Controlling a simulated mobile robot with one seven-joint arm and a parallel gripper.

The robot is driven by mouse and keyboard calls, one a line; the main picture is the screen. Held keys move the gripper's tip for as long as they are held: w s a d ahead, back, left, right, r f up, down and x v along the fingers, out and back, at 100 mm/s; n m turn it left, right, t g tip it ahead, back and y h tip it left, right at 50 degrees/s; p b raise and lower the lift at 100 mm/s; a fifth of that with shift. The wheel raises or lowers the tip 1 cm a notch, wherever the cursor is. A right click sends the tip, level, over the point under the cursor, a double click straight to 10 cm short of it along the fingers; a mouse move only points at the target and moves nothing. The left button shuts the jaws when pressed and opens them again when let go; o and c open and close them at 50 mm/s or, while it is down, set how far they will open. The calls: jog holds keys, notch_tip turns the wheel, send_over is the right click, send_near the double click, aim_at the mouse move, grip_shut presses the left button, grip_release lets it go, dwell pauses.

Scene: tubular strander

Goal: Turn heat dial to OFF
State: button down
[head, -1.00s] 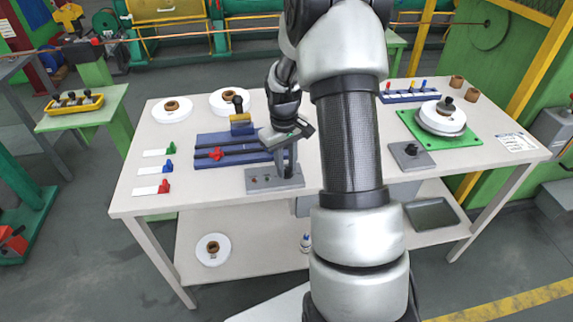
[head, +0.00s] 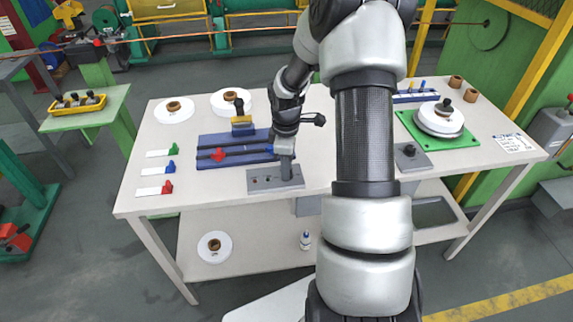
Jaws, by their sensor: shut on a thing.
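A grey control panel (head: 262,183) lies at the front edge of the white table, in front of the blue fixture. My gripper (head: 286,174) points down onto the panel's right end and is shut on the heat dial there. The fingers hide the dial, so its pointer and the OFF mark cannot be read.
The blue fixture (head: 225,158) with a red handle (head: 218,155) stands behind the panel. Red, blue and green clips lie at the left. White spools (head: 174,108) stand at the back. A green plate (head: 462,138) bears another spool at the right.

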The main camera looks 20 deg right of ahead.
jog(key=shift+n, duration=0.5)
jog(key=c, duration=1.5)
grip_release()
jog(key=shift+r, duration=0.1)
jog(key=r, duration=0.5)
jog(key=r+p, duration=0.1)
jog(key=r, duration=1.1)
jog(key=shift+s+a+r+p, duration=0.15)
jog(key=shift+s+p, duration=0.15)
